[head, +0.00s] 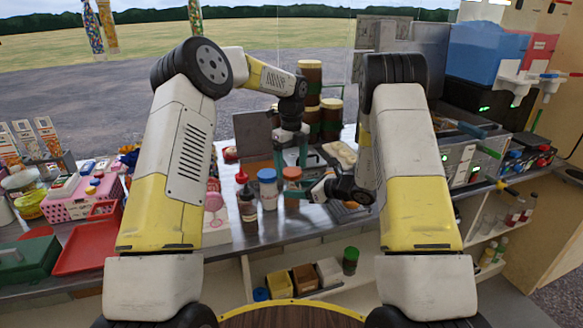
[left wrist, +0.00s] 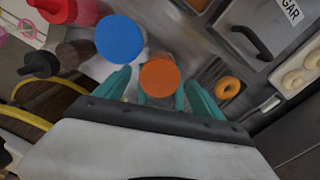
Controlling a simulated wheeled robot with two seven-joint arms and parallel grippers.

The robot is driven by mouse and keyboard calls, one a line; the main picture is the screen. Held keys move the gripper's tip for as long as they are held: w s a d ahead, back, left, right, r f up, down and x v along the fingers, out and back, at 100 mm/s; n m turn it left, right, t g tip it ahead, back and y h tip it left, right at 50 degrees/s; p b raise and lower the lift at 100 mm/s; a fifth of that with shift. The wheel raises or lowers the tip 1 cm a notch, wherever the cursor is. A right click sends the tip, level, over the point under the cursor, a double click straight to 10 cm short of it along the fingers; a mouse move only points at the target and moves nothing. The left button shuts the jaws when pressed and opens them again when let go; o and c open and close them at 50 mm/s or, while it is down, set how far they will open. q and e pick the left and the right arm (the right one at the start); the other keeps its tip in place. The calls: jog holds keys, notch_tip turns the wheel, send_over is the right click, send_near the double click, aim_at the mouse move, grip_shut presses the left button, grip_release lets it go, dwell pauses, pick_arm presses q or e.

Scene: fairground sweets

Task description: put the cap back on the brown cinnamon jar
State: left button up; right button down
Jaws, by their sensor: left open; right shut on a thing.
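The orange-brown cap (head: 292,172) sits at the top of the jar (head: 291,190) on the steel counter; whether it is fully seated I cannot tell. The jar looks upright, its body partly hidden. In the left wrist view the cap (left wrist: 160,77) lies between the teal fingers of my left gripper (left wrist: 161,92). My left gripper (head: 291,158) is open, pointing down just above and around the cap. My right gripper (head: 306,189) comes in low from the right and is shut on the jar, below the cap.
A blue-capped jar (head: 267,176) stands close on the left, also in the left wrist view (left wrist: 120,39). A red tray (head: 90,245) is far left.

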pick_arm(q)
notch_tip(320, 180, up, 4)
jog(key=shift+f, duration=0.2)
jog(key=shift+c, duration=0.2)
